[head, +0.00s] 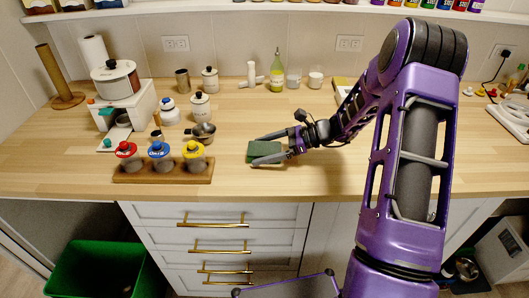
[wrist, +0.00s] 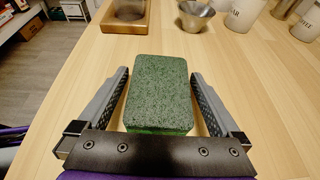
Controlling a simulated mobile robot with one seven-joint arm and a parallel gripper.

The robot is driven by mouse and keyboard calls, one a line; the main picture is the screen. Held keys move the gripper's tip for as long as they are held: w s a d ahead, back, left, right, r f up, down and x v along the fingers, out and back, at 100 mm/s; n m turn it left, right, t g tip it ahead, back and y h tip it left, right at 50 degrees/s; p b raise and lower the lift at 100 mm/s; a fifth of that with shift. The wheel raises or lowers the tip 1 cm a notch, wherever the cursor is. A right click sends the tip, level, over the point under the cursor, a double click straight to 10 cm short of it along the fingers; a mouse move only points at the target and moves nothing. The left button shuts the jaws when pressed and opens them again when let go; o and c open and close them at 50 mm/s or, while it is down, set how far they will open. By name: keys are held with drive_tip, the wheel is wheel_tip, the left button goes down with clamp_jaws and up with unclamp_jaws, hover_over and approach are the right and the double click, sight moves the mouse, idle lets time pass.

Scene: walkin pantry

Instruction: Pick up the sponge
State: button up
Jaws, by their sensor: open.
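The green sponge (head: 265,151) lies on the wooden counter, right of the wooden holder with the jars. In the wrist view the sponge (wrist: 160,92) sits between the two fingers of my gripper (wrist: 161,95), its dark green rough face up and a brighter green edge near me. My gripper (head: 270,149) is open and low at the counter, with one finger on each side of the sponge. In the wrist view a small gap shows between the sponge and each finger.
A wooden holder (head: 163,171) with red, blue and yellow lidded jars stands to the left. A metal saucepan (head: 202,133) and white canisters (head: 201,106) stand behind it. A green bottle (head: 277,72) is at the back. The counter front (head: 290,187) is clear. A green bin (head: 95,270) is below.

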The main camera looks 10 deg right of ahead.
drive_tip(key=c, duration=1.1)
